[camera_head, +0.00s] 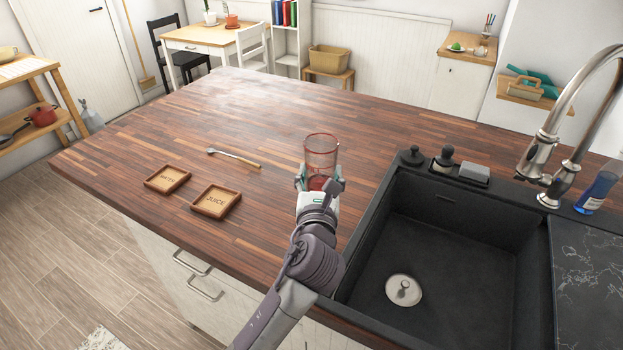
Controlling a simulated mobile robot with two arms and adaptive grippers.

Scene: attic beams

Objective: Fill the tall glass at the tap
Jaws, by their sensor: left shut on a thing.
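The tall glass (321,148) is clear with a reddish tint and stands upright over the wooden counter, left of the sink. My left gripper (319,182) is shut on its lower part; the fingers hide some of its sides. I cannot tell whether its base touches the counter. The tap (567,150) is a curved metal faucet at the right, behind the black sink (432,235). The sink basin is empty apart from its drain (403,290). My right gripper is not in view.
Two wooden coasters (167,179) (216,201) and a spoon (234,157) lie left of the glass. A soap dispenser (443,160), a sponge (474,172) and a black knob line the sink's back rim. A blue bottle (597,187) stands right of the tap. The far counter is clear.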

